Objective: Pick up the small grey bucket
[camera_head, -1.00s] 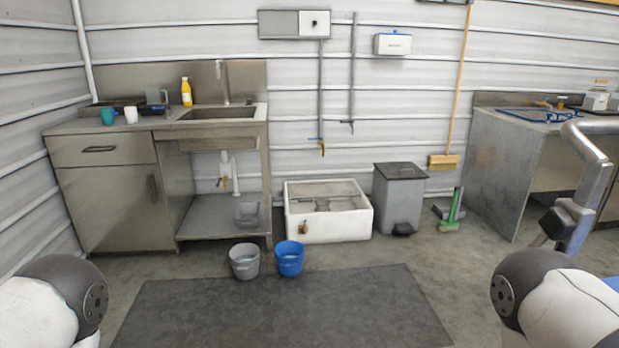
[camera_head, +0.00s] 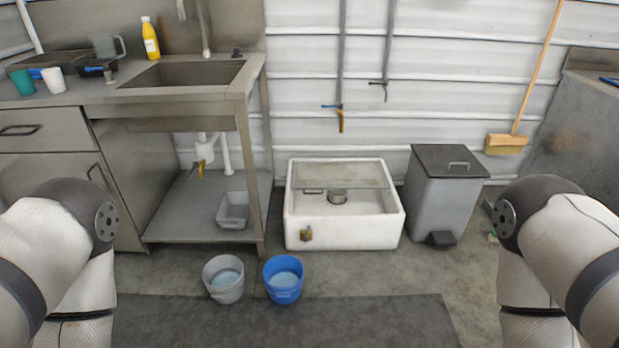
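The small grey bucket (camera_head: 224,280) stands upright on the floor in the lower middle of the head view, near the front leg of the sink unit. It seems to hold some light bluish liquid. A blue bucket (camera_head: 284,280) of similar size stands just to its right, with a small gap between them. My two arms show at the left and right edges of the picture, well apart from the bucket. Neither gripper is in view.
A dark mat (camera_head: 290,328) lies on the floor in front of the buckets. The steel sink unit (camera_head: 175,125) stands behind on the left, with a grey tub (camera_head: 232,211) on its lower shelf. A white floor sink (camera_head: 343,231) and a grey pedal bin (camera_head: 444,203) stand to the right.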

